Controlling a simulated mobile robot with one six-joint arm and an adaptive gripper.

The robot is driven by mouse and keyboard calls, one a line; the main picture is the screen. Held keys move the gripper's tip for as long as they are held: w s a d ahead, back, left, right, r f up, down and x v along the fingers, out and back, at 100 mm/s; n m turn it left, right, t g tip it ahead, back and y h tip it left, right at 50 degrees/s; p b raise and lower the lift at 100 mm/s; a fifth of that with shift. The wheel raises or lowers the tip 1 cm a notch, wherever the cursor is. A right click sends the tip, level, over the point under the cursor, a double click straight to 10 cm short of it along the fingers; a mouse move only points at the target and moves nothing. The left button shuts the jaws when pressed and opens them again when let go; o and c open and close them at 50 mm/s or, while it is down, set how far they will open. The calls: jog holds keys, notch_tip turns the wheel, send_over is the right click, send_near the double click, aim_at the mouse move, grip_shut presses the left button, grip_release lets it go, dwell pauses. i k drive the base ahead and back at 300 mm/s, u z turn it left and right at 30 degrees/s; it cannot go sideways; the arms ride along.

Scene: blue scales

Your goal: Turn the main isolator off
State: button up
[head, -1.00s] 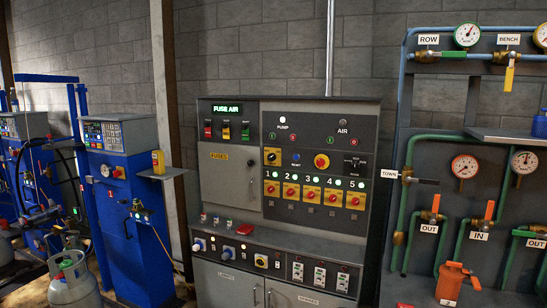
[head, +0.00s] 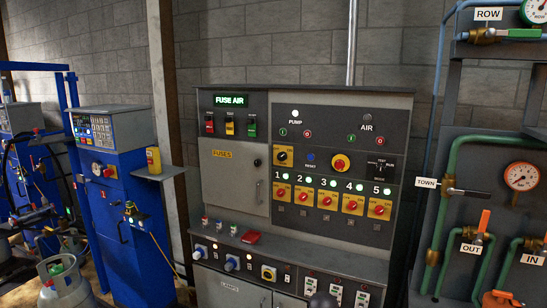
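A grey control panel (head: 235,102) stands against the wall in the head view, with a lit green sign reading FUSE AIR (head: 231,100). A row of red knobs on yellow plates, numbered 1 to 5, runs below, including the one under number 3 (head: 325,201). No main isolator label is readable, so I cannot tell which switch it is. My gripper is not in view.
A ledge with a red object (head: 250,237) juts out below the panel, with more switches under it. Blue machines (head: 117,220) and a gas cylinder (head: 62,284) stand left. Pipes with gauges (head: 521,176) are right. A dark rounded shape (head: 322,300) shows at the bottom edge.

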aim_at(281, 156)
jog(key=k, duration=1.25)
jog(key=z, duration=0.4)
jog(key=i, duration=1.9)
jog(key=u, duration=0.05)
